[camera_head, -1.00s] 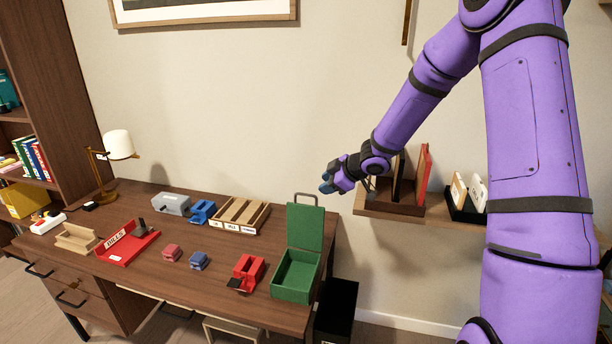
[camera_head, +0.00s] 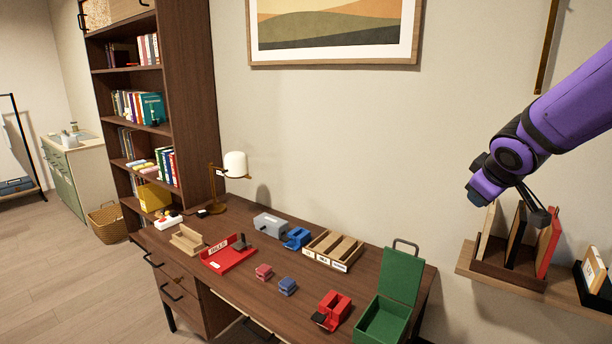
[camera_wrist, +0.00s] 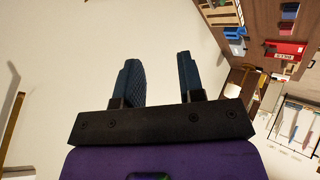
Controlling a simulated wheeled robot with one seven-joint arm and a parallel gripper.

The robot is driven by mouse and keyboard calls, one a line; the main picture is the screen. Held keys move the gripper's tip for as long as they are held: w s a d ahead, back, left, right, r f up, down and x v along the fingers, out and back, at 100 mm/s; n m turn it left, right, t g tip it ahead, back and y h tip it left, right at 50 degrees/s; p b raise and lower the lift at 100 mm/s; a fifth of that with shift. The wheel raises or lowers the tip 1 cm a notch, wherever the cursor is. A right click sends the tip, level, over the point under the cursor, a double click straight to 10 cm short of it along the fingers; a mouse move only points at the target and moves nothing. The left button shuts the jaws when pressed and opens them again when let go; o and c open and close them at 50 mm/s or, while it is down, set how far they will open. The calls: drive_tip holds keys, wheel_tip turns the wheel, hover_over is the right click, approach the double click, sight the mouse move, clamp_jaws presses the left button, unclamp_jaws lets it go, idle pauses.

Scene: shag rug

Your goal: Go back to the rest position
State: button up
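My gripper (camera_head: 476,196) is raised in front of the wall at the right of the head view, above and to the right of the desk (camera_head: 262,312). It is high over the desk's right end and close to the wall shelf's file holder (camera_head: 500,268). In the wrist view my gripper (camera_wrist: 160,82) has two dark fingers standing apart with an empty gap between them. It holds nothing. The purple arm enters from the right edge of the head view.
The desk holds a green box (camera_head: 382,322) with its lid raised, a wooden tray (camera_head: 333,251), a red tray (camera_head: 228,256), a lamp (camera_head: 235,165) and several small items. A bookcase (camera_head: 185,100) stands left. Floor at far left (camera_head: 60,270) is open.

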drive_tip(key=s+a+r+m+g+y, duration=0.1)
drive_tip(key=s+a+m, duration=0.1)
drive_tip(key=s, duration=0.6)
drive_tip(key=s+a+r+m+g, duration=0.1)
drive_tip(key=s+a+r+m, duration=0.1)
drive_tip(key=s, duration=0.7)
drive_tip(key=s+a+r+m+g+y, duration=0.1)
drive_tip(key=s+a, duration=0.1)
drive_tip(key=s, duration=0.7)
drive_tip(key=shift+s+r+m+y, duration=0.25)
drive_tip(key=shift+r+m+y, duration=0.05)
drive_tip(key=shift+r+m, duration=0.1)
